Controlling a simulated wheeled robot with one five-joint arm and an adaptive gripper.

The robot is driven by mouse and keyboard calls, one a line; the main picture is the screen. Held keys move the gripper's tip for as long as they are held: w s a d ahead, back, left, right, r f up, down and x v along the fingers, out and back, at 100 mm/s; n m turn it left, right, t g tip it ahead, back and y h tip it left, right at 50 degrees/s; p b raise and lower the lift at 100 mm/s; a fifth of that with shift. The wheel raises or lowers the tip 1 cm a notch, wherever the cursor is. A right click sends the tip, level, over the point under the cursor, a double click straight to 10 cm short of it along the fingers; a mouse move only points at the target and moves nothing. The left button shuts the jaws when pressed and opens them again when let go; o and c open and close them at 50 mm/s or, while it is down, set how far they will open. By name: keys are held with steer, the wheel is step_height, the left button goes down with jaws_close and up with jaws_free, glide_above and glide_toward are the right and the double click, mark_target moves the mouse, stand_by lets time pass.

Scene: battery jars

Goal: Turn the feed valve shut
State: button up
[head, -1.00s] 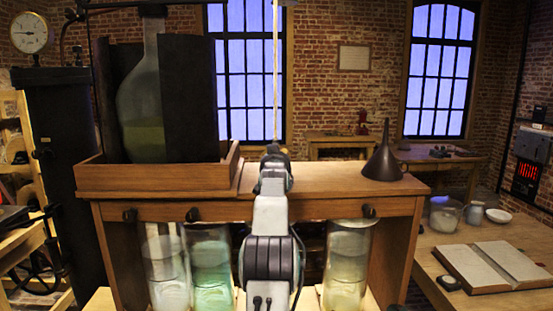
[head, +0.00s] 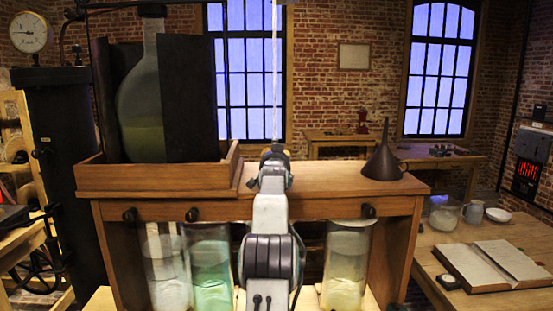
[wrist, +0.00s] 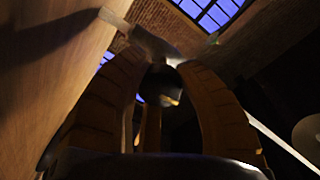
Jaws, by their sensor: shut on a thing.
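In the wrist view, the two ribbed fingers of my gripper (wrist: 170,88) close around a dark, rounded piece (wrist: 163,82), which I take to be part of the feed valve. A pale grey flat bar (wrist: 145,38) crosses just beyond the fingertips and looks like its lever. The picture is dim, so the valve's exact angle is hard to tell. In the head view, my gripper is at the front edge of the wooden bench top and mostly hidden behind my arm, as is the valve.
A big flask (head: 143,100) stands between dark panels in a wooden tray (head: 160,178) at left. A dark funnel (head: 383,160) stands on the bench top at right. Glass jars (head: 210,270) stand below. A thin pale tube (head: 276,75) hangs above my gripper.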

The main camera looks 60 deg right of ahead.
steer(key=o, duration=0.7)
steer(key=shift+w+f, duration=0.15)
steer(key=shift+f, duration=0.25)
steer(key=o, duration=0.3)
steer(key=shift+w+a+r, duration=0.1)
steer(key=shift+r, duration=0.05)
steer(key=shift+o, duration=1.1)
steer(key=shift+r, duration=0.1)
steer(key=v, duration=1.2)
